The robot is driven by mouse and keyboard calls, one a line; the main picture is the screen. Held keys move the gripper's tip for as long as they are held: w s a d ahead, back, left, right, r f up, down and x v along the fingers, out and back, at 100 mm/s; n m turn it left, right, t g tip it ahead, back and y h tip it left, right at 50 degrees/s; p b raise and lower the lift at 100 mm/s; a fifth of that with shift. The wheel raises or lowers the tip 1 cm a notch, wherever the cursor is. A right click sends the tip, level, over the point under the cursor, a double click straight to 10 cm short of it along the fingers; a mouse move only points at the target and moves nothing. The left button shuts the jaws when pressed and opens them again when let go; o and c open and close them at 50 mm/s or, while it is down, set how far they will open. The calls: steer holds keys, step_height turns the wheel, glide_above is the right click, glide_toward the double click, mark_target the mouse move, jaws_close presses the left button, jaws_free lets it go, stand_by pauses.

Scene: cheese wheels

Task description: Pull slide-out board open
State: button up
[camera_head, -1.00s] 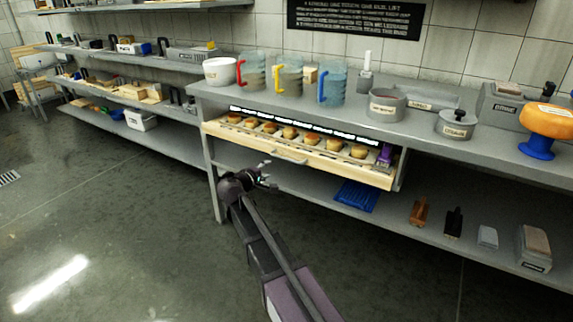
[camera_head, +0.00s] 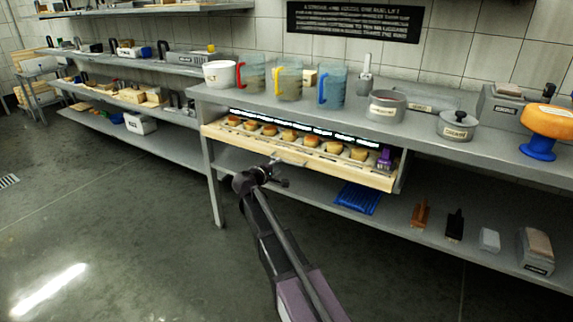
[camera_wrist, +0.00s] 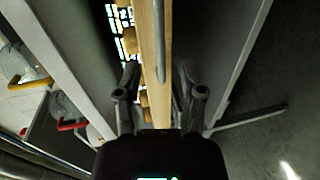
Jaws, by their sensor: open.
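The slide-out board (camera_head: 345,174) is a pale wooden tray-like board under the bench top. It sticks out a little and bears a row of small cheeses (camera_head: 290,136). A metal bar handle (camera_head: 290,162) is on its front face. My gripper (camera_head: 280,174) is open just in front of the handle in the head view. In the wrist view my gripper (camera_wrist: 159,76) has its fingers apart, with the board's front edge (camera_wrist: 150,60) and the handle (camera_wrist: 161,45) between them. I cannot tell whether the fingers touch either one.
The bench top (camera_head: 420,117) above holds measuring jugs (camera_head: 332,88), pots (camera_head: 386,106) and an orange cheese wheel (camera_head: 549,118) on a blue stand. The lower shelf (camera_head: 400,220) holds a blue mat (camera_head: 358,198) and several tools. The floor (camera_head: 130,240) left of my arm is clear.

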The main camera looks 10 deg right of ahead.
mark_target(286, 162)
steer(key=shift+b+x, duration=0.6)
steer(key=shift+x, duration=2.95)
jaws_close()
